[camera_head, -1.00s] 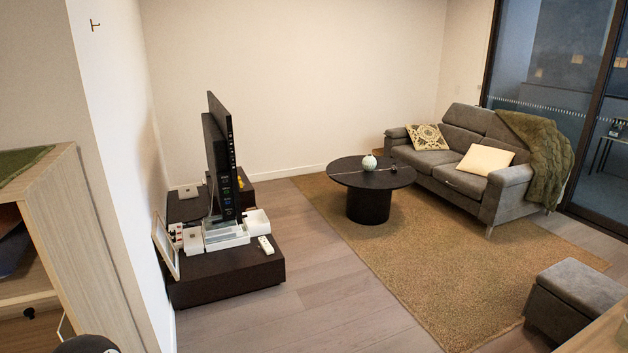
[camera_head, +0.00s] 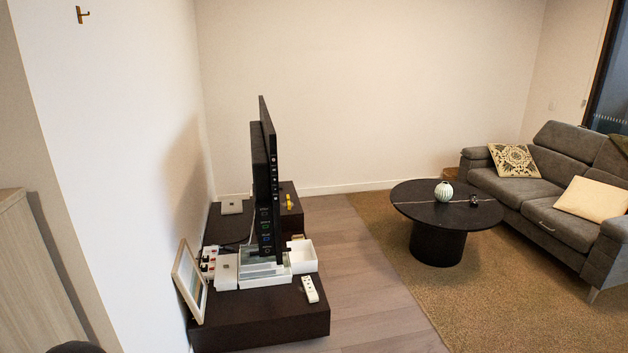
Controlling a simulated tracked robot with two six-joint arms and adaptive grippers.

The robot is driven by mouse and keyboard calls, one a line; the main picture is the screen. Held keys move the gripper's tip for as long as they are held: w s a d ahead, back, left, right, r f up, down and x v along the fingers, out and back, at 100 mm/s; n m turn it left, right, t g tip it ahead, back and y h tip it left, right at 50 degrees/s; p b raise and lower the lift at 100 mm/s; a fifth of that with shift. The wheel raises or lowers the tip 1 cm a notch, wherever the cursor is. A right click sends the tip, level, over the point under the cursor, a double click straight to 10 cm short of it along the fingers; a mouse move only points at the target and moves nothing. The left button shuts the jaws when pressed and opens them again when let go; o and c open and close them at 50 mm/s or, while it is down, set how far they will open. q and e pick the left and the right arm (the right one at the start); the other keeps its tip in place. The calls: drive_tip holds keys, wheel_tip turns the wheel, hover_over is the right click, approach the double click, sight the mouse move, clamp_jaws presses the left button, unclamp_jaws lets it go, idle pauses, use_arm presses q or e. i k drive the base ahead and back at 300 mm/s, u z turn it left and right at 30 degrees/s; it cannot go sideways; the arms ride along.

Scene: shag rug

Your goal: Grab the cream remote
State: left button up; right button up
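A cream remote (camera_head: 310,289) lies on the near end of the low dark TV stand (camera_head: 262,322), close to its right edge. It lies in front of a white open box (camera_head: 302,256). Neither of my grippers shows in this view, and nothing is seen holding the remote.
A TV (camera_head: 266,180) stands on the stand, with white boxes (camera_head: 228,270) and a leaning picture frame (camera_head: 189,282) beside it. A round black table (camera_head: 445,210) and a grey sofa (camera_head: 556,180) stand on the rug (camera_head: 480,290) at right. Bare wooden floor (camera_head: 375,300) lies between stand and rug.

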sight(306, 287)
drive_tip(key=u, duration=0.15)
drive_tip(key=i, duration=1.4)
drive_tip(key=u, duration=0.35)
drive_tip(key=i, duration=1.65)
drive_tip(key=u, duration=0.05)
